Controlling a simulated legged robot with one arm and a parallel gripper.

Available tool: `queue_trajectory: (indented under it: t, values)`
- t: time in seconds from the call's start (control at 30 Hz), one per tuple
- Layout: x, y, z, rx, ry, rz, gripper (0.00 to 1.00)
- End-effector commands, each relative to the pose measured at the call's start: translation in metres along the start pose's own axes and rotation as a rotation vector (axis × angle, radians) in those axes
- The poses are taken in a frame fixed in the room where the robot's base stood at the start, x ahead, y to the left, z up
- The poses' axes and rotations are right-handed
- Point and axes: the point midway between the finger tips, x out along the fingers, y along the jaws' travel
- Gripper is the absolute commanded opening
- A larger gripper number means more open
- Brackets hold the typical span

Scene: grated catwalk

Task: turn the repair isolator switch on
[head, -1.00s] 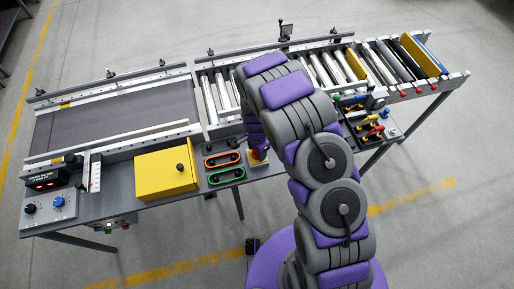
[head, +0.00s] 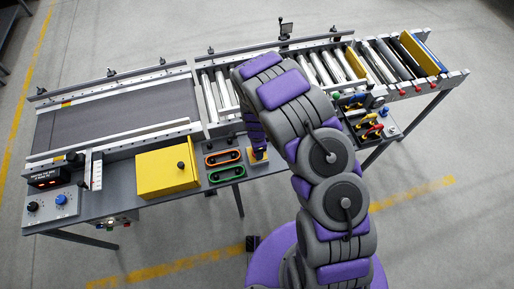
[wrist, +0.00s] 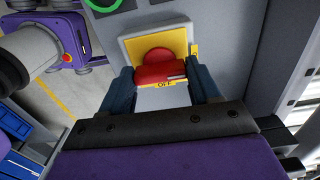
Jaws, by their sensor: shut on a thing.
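The repair isolator switch is a red rotary knob (wrist: 160,68) on a yellow plate (wrist: 133,47), seen in the wrist view. A yellow label below the knob reads "OFF". My gripper (wrist: 163,80) has one finger on each side of the red knob and is shut on it. In the head view the switch's yellow plate (head: 259,155) shows in small part under my gripper, right of the red and green oval parts. The knob itself is hidden there by my arm.
A yellow box (head: 166,174) stands left of an orange-red oval (head: 223,157) and a green oval (head: 226,173) on the bench. A tray of tools (head: 368,124) is right of my arm. The conveyor rollers (head: 322,68) run behind.

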Motion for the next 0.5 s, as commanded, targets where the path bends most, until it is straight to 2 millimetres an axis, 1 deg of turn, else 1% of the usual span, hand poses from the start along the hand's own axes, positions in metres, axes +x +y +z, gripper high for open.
queue_trajectory:
  t: [0.03,0.17,0.2,0.43,0.47,0.5]
  values:
    - [-0.0019,-0.0040,0.0002,0.002,0.000,-0.010,0.31]
    - [-0.0019,-0.0041,0.0002,0.002,0.000,-0.011,0.31]
    - [-0.0019,-0.0042,0.0003,0.002,0.000,-0.011,0.62]
    - [-0.0013,-0.0022,0.0003,0.001,0.000,-0.006,0.85]
    - [-0.0013,-0.0020,0.0003,0.001,0.000,-0.006,0.87]
    - [-0.0012,-0.0017,0.0003,0.001,0.000,-0.006,0.87]
